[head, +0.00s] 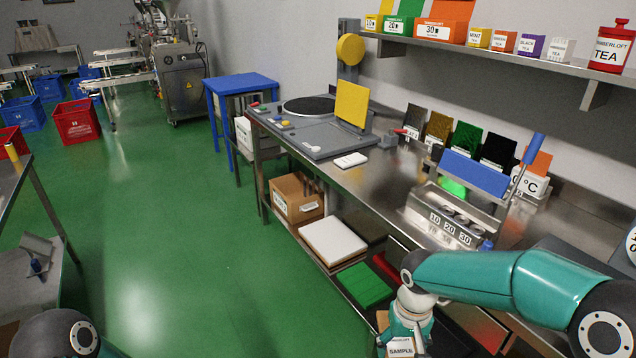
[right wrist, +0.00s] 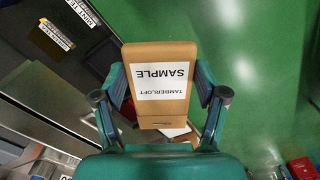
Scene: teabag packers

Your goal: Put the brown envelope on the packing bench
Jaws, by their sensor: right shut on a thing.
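The brown envelope (right wrist: 160,52) has a white label reading TAMBERLOFT SAMPLE. My right gripper (right wrist: 160,82) is shut on it, one finger at each side edge. In the head view the right gripper (head: 405,330) hangs at the bottom, in front of the long steel bench's front edge and below its top. Only the labelled upper end of the envelope (head: 400,346) shows there; the rest is cut off by the frame. The steel bench (head: 375,188) runs along the wall. My left gripper is out of view; only part of my left arm shows at bottom left.
The bench holds a grey machine with a yellow plate (head: 352,103), a white pad (head: 351,160), and a blue-topped stand (head: 474,173). Bare steel lies between the pad and stand. Under it are a cardboard box (head: 290,205) and a green sheet (head: 364,285).

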